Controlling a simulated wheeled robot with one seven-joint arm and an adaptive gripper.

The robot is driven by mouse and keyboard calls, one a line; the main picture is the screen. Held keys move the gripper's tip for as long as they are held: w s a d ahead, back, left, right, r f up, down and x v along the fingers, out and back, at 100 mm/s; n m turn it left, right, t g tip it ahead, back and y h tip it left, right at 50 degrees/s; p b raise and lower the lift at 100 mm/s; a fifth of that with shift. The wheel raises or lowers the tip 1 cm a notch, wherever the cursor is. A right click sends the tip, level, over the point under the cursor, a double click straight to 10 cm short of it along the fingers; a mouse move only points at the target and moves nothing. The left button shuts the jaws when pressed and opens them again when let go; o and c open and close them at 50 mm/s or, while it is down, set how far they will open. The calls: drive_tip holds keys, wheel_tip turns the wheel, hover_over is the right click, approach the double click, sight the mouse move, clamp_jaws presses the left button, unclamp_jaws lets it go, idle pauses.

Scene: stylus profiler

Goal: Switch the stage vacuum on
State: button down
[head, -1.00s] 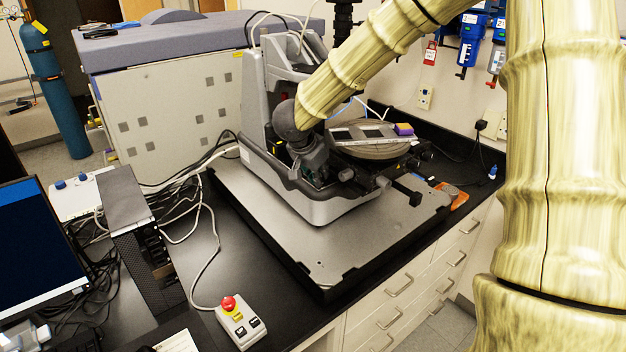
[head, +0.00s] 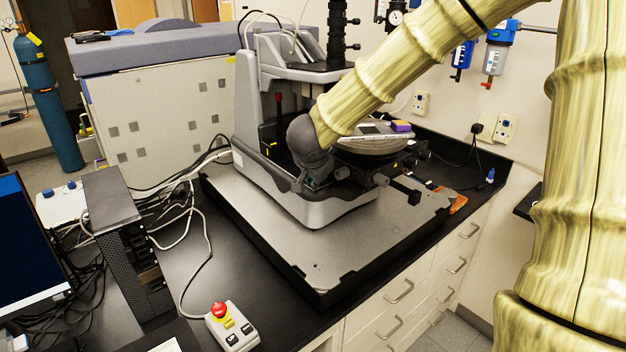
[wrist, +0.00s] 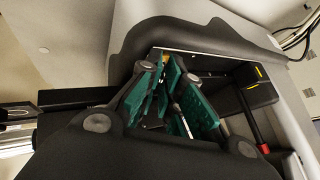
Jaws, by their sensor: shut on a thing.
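The profiler (head: 250,115) is a grey instrument with an open front. Its round stage (head: 375,148) is at the right, with a flat sample plate and a purple block on it. In the head view my gripper (head: 314,184) is low at the profiler's front, left of the stage, and its fingers are mostly hidden. In the wrist view my gripper (wrist: 176,92) has its green-padded fingers close together, inside the dark opening. A small pale, thin piece shows between the pads and they are shut on it. I cannot tell for certain that it is the vacuum switch.
In the wrist view a dark block with yellow marks (wrist: 259,88) and a red-tipped part (wrist: 264,147) stand right of the fingers. A control box with a red button (head: 219,309) lies on the bench at the front. Dark stage knobs (head: 408,193) jut out at right.

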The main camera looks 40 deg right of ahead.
drive_tip(key=shift+w+d+r, duration=0.1)
drive_tip(key=shift+d+r, duration=0.05)
drive_tip(key=shift+d, duration=0.05)
drive_tip(key=c, duration=1.9)
unclamp_jaws()
drive_tip(key=shift+o, duration=0.2)
drive_tip(key=shift+d, duration=0.2)
drive_tip(key=shift+a, duration=0.15)
drive_tip(key=shift+a, duration=0.15)
drive_tip(key=v, duration=0.4)
drive_tip(key=shift+s+a+r, duration=0.15)
drive_tip(key=shift+s+a, duration=0.05)
drive_tip(key=shift+s, duration=0.1)
